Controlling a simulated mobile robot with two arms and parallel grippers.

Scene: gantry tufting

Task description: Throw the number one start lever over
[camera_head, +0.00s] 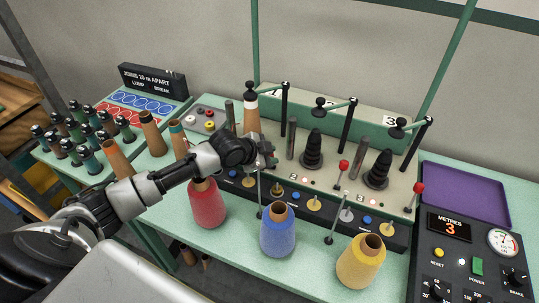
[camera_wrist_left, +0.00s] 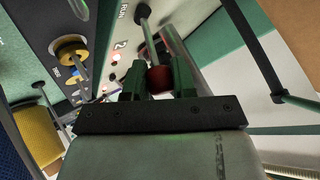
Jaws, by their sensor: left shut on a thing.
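My left gripper (camera_head: 268,158) is at the left end of the machine's deck and hides most of the lever there. In the left wrist view its green fingers (camera_wrist_left: 158,82) are shut on a red knob at the end of a thin metal lever (camera_wrist_left: 147,28). The lever's foot meets the panel near the word RUN. This is the leftmost start lever, as two other red-knobbed levers (camera_head: 342,172) (camera_head: 416,194) stand free further right. My right gripper is not in view.
Red (camera_head: 207,205), blue (camera_head: 278,230) and yellow (camera_head: 361,262) yarn cones stand along the front. Black guide posts (camera_head: 283,110) rise behind the deck. A control box reading METRES 3 (camera_head: 448,228) and a purple tray (camera_head: 467,193) are at the right. Several bobbins (camera_head: 80,135) stand at the left.

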